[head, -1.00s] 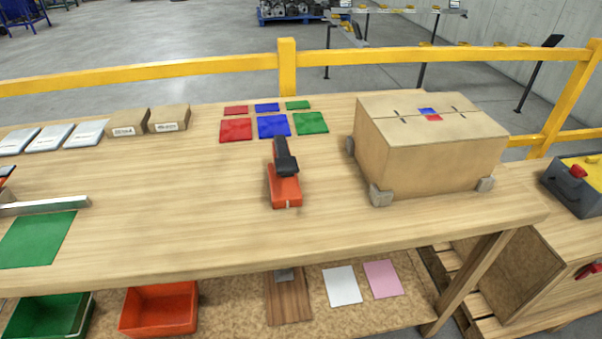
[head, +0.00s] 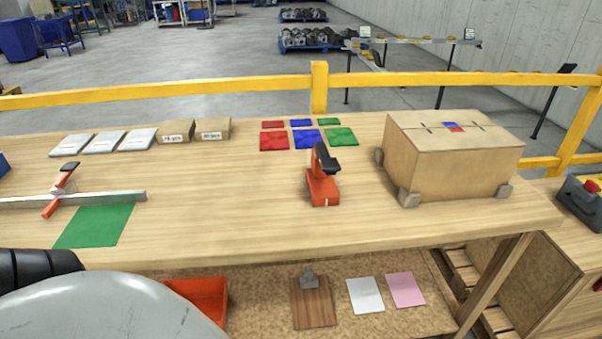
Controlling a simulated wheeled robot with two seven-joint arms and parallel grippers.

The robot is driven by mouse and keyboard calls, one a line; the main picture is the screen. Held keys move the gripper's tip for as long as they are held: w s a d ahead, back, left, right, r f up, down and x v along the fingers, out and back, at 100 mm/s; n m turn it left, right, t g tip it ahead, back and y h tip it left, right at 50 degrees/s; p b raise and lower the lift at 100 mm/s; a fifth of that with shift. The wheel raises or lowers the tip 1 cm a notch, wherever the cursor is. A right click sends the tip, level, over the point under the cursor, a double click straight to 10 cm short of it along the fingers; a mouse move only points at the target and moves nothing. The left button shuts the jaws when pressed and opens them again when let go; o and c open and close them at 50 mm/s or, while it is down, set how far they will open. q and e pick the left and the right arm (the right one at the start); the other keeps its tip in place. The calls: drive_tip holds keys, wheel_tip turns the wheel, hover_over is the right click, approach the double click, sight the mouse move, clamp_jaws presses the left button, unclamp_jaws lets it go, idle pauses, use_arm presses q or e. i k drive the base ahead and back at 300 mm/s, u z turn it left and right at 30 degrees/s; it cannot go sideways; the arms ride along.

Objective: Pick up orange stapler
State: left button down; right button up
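The orange stapler (head: 323,188) stands on the wooden workbench (head: 230,215), near the middle of its top, in the head view. It has an orange body and a black top part. Nothing touches it. A piece of my own arm shows at the lower left, well away from the stapler. Neither of my grippers is in view.
A large cardboard box (head: 452,170) stands right of the stapler. Red, blue and green squares (head: 307,139) lie behind it. A metal bar (head: 110,197) and a green mat (head: 95,226) are at left. The bench top around the stapler is clear.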

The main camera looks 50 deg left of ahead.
sight(322, 190)
drive_tip(key=k, duration=0.75)
drive_tip(key=u, duration=1.55)
drive_tip(key=i, duration=0.6)
drive_tip(key=z, duration=0.05)
